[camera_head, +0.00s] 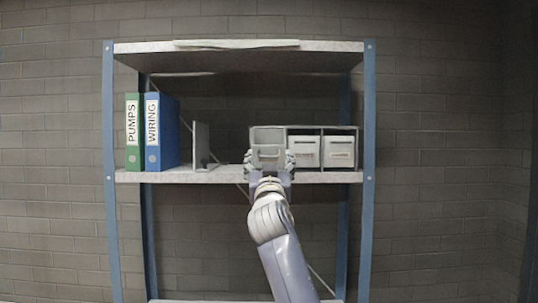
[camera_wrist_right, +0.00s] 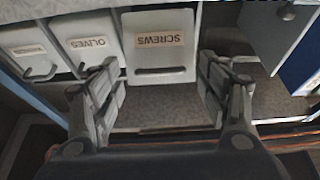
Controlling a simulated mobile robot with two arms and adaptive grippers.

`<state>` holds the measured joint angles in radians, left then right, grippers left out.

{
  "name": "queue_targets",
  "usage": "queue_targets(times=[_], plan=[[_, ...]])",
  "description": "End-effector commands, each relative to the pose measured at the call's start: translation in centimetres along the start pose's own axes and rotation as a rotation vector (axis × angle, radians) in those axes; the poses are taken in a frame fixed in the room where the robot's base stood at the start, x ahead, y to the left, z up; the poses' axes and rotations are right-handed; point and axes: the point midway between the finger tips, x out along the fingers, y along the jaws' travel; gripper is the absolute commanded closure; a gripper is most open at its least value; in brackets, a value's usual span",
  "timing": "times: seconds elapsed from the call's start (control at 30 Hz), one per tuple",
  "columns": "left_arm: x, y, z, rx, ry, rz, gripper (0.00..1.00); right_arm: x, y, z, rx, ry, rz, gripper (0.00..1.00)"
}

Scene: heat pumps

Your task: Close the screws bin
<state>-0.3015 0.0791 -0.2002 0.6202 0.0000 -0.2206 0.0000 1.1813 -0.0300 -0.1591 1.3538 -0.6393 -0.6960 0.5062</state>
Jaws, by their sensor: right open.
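The screws bin (camera_head: 267,137) is the left one of three white bins in a rack on the middle shelf. My left gripper is not in view.
The rack's other bins (camera_head: 305,151) (camera_head: 339,152) are pushed in. Left of the rack stand a bookend (camera_head: 201,145), a blue WIRING binder (camera_head: 163,130) and a green PUMPS binder (camera_head: 133,132). The shelf (camera_head: 215,176) is bare between bookend and rack; an upper shelf (camera_head: 235,48) hangs above.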

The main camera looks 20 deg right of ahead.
Motion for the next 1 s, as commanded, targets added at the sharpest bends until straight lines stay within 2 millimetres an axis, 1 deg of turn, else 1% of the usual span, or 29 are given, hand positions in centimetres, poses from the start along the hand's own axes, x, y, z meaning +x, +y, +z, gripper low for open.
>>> queue_targets(times=[0.03,0.13,0.47,0.5,0.57,0.6,0.67,0.7,0.77,0.87,1.0], plan=[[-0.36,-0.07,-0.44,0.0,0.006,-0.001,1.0,0.54,0.03,-0.12,-0.001,-0.001,0.0,0.31],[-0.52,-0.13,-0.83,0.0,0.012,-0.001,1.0,1.08,0.02,-0.08,-0.001,0.0,0.0,0.31],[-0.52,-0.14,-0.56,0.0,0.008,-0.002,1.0,1.34,0.02,0.08,0.0,0.0,0.0,0.31],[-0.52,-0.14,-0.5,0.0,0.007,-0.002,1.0,1.34,0.02,0.08,0.0,0.0,0.0,0.33],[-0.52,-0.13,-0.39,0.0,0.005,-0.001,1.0,1.33,0.02,0.07,0.0,0.0,0.0,0.46],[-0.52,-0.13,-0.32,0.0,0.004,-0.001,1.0,1.33,0.02,0.07,0.0,0.0,0.0,0.55],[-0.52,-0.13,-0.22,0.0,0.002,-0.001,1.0,1.33,0.01,0.08,0.0,0.0,0.0,0.69],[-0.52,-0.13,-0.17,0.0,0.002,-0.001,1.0,1.33,0.02,0.08,0.0,-0.001,0.0,0.78],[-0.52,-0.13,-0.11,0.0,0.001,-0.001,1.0,1.33,0.02,0.09,0.0,-0.001,0.0,0.92],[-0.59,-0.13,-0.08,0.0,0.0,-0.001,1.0,1.34,0.01,0.05,0.0,-0.002,0.0,0.93],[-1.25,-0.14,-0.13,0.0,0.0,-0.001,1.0,1.52,-0.01,-0.29,0.0,-0.017,-0.001,0.93]])
